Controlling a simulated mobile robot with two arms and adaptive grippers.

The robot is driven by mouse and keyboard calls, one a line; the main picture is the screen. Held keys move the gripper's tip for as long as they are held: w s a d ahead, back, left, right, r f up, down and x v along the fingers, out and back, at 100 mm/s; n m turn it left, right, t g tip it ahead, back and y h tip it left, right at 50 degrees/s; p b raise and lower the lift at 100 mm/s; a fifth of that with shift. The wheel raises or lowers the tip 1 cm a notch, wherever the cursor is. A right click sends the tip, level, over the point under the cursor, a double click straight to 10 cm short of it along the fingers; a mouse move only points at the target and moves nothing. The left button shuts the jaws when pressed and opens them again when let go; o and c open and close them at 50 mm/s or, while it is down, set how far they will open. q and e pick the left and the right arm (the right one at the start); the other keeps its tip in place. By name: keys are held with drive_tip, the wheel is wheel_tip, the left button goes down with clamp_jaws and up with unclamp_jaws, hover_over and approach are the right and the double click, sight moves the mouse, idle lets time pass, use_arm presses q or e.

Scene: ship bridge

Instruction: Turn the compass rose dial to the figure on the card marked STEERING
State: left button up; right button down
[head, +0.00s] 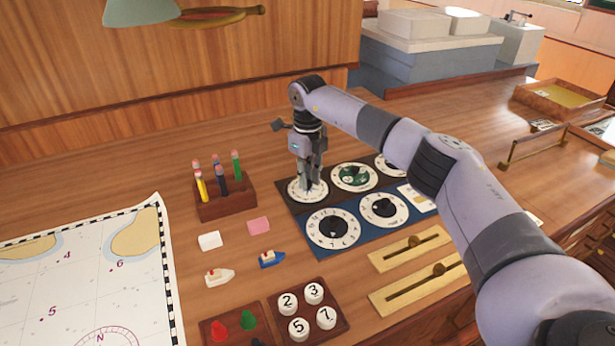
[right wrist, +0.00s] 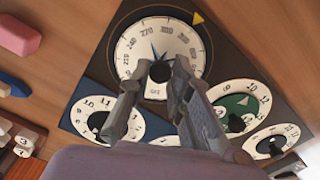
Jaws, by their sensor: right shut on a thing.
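The compass rose dial (head: 296,192) is a white round dial on the dark panel, at its back left in the head view. In the right wrist view the dial (right wrist: 186,48) shows figures around its rim and a dark blue star in its middle. A yellow triangle (right wrist: 198,18) marks the panel just outside the rim; I cannot read exactly which figure it meets. My right gripper (right wrist: 158,76) comes from above, its fingers closed on the dial's dark centre knob (right wrist: 159,71). I cannot make out a card marked STEERING. My left gripper is out of view.
A green dial (head: 354,177) and black-centred dials (head: 333,228) sit close by. A pencil block (head: 226,200), pink eraser (head: 259,226), toy boats and a chart (head: 90,270) are to the left. A card with yellow (head: 416,197) lies right, partly hidden.

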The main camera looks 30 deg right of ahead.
idle(0.3)
drive_tip(key=c, duration=1.4)
unclamp_jaws()
drive_tip(key=shift+c, duration=0.2)
wheel_tip(320, 180, up, 12)
